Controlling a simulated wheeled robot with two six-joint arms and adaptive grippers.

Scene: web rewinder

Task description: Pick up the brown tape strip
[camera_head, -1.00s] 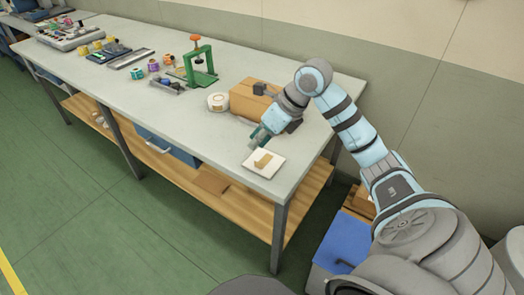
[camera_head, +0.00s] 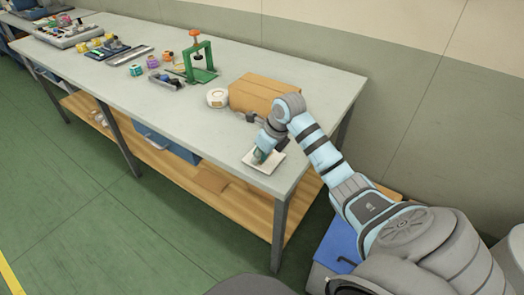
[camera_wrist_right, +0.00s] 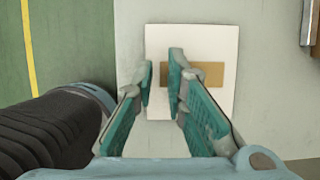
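The brown tape strip (camera_wrist_right: 208,74) lies flat on a white square card (camera_wrist_right: 195,38) in the right wrist view. The card (camera_head: 275,166) sits near the front right corner of the bench in the head view, where my gripper hides the strip. My right gripper (camera_wrist_right: 161,76) points down over the card, its teal fingers apart with a narrow gap. The strip's left end shows in the gap, and the right finger covers part of it. I cannot tell whether the fingers touch the strip or card. In the head view the right gripper (camera_head: 261,156) is over the card. My left gripper is out of view.
A cardboard box (camera_head: 255,94) and a white tape roll (camera_head: 217,98) stand behind the card. A green press (camera_head: 200,62) and small trays stand farther left. The bench (camera_head: 190,120) is clear left of the card. Its front edge is close to the card.

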